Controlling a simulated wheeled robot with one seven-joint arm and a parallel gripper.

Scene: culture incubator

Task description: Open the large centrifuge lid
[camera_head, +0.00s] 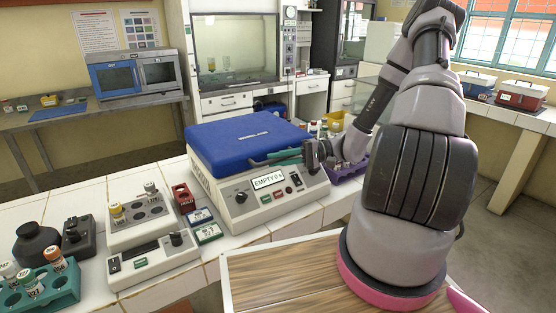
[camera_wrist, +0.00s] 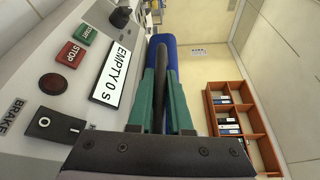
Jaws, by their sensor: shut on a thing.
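The large centrifuge (camera_head: 240,207) is a white box on the tiled bench with a blue lid (camera_head: 240,137) on top. The lid lies over the body; I cannot tell whether its front edge is slightly raised. My gripper (camera_head: 276,157) reaches in from the right to the lid's front edge. In the wrist view, the green fingers of my gripper (camera_wrist: 162,75) are shut on the dark lid handle (camera_wrist: 160,60), with the blue lid (camera_wrist: 167,42) beyond. The front panel display (camera_wrist: 113,74) reads EMPTY 0 s. Part of the handle is hidden by the fingers.
A small device with a tube rack (camera_head: 145,222), a red rack (camera_head: 183,197) and small dark boxes (camera_head: 208,233) stand left of the centrifuge. A green tube rack (camera_head: 50,288) is at the front left. A purple rack (camera_head: 345,170) stands close on the right.

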